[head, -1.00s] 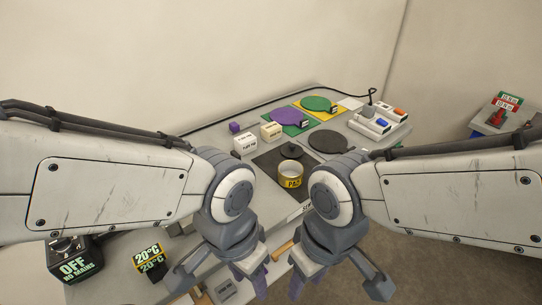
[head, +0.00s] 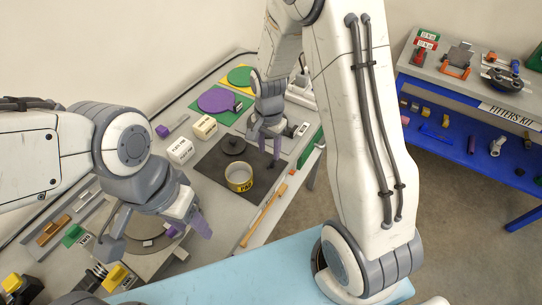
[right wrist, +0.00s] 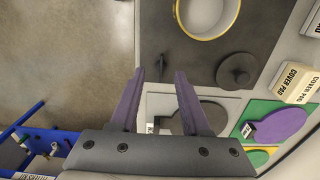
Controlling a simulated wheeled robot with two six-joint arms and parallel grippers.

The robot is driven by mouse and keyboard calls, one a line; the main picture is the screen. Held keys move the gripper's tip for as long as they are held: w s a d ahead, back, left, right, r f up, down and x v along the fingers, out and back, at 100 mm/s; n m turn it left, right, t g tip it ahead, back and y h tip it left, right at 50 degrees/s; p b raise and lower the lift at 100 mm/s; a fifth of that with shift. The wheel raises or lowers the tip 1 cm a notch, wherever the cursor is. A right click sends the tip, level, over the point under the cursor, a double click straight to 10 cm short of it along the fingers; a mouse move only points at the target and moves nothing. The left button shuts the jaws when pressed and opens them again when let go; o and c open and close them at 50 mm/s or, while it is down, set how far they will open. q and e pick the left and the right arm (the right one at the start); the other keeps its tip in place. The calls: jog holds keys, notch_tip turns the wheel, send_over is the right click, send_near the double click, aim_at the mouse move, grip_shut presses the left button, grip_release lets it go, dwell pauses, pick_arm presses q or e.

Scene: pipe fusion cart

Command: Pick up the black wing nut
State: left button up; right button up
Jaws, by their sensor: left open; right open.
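My right gripper (head: 267,146) is open, with purple fingers pointing down over the right edge of the dark mat (head: 214,172). It also shows in the right wrist view (right wrist: 159,73), with nothing held between its tips. My left gripper (head: 188,228) is open and empty over a round grey plate at the lower left.
A yellow-banded cup (head: 239,178) and a black knobbed disc (head: 233,147) stand on the mat. Two cream blocks (head: 180,151) are left of it. An orange-handled tool (head: 264,214) lies along the front edge. A blue-shelved kit bench (head: 455,135) stands right, across open floor.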

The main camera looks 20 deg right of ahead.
aim_at(269, 165)
jog(key=shift+a+f, duration=0.2)
jog(key=shift+f, duration=0.75)
jog(key=shift+f+p, duration=0.4)
jog(key=shift+f, duration=0.15)
notch_tip(269, 165, down, 3)
jog(key=shift+w+d+f+p, duration=0.1)
jog(key=shift+d+p, duration=0.05)
jog(key=shift+p, duration=0.45)
jog(key=shift+f, duration=0.55)
grip_shut()
